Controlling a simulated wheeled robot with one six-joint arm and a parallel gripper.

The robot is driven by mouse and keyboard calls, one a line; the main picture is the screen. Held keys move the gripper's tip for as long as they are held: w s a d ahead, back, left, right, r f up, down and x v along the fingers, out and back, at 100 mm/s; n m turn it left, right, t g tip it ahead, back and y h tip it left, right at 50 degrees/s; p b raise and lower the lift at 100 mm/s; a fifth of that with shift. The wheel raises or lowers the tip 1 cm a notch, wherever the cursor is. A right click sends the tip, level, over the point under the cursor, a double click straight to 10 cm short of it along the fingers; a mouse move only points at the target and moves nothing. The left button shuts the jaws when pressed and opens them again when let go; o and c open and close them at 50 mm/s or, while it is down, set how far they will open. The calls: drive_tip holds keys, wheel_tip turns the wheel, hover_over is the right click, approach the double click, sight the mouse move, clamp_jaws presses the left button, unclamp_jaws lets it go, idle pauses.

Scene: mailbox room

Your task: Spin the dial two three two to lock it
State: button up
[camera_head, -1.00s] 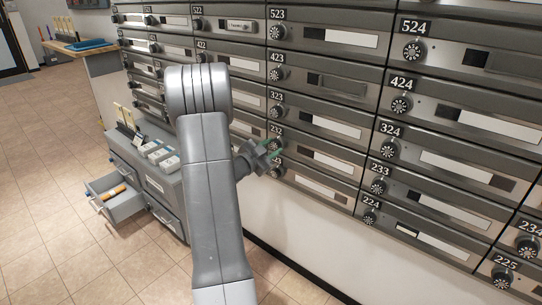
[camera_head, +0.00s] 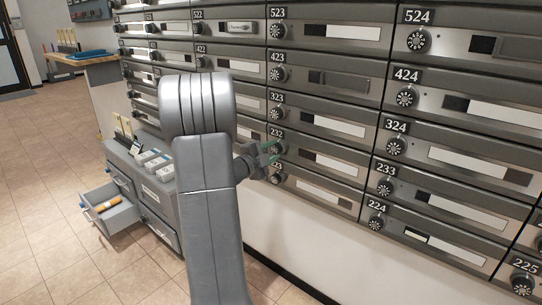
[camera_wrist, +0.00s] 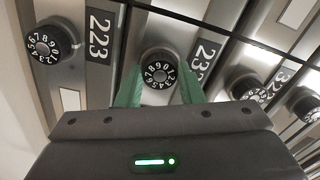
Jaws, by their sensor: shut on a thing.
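The dial of box 232 (camera_wrist: 158,71) is a round black knob with white numerals and a silver centre, on a grey metal door. In the wrist view, the green fingers of my gripper (camera_wrist: 160,86) stand on either side of it, shut on it. The label 232 (camera_wrist: 203,57) is partly covered by the right finger. In the head view, my gripper (camera_head: 270,154) is at the 232 dial, below the label 232 (camera_head: 276,133), and hides much of the dial. The pointer mark on the dial cannot be made out.
The dial of box 223 (camera_wrist: 42,45) sits left of my gripper in the wrist view, and the 323 dial (camera_wrist: 247,86) sits to the right. An open drawer (camera_head: 112,215) juts from a grey cabinet (camera_head: 165,195) at the left. Tiled floor (camera_head: 45,150) there is clear.

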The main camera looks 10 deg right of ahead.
idle(0.5)
drive_tip(key=o, duration=1)
drive_tip(key=p+v, duration=0.3)
drive_tip(key=v, duration=1.1)
drive_tip(key=shift+d, duration=0.15)
drive_tip(key=b+x, duration=0.3)
drive_tip(key=x, duration=0.9)
drive_tip(key=shift+w+d+f, duration=0.1)
drive_tip(key=shift+w+d, duration=0.5)
drive_tip(key=shift+d, duration=0.1)
drive_tip(key=shift+a, duration=0.1)
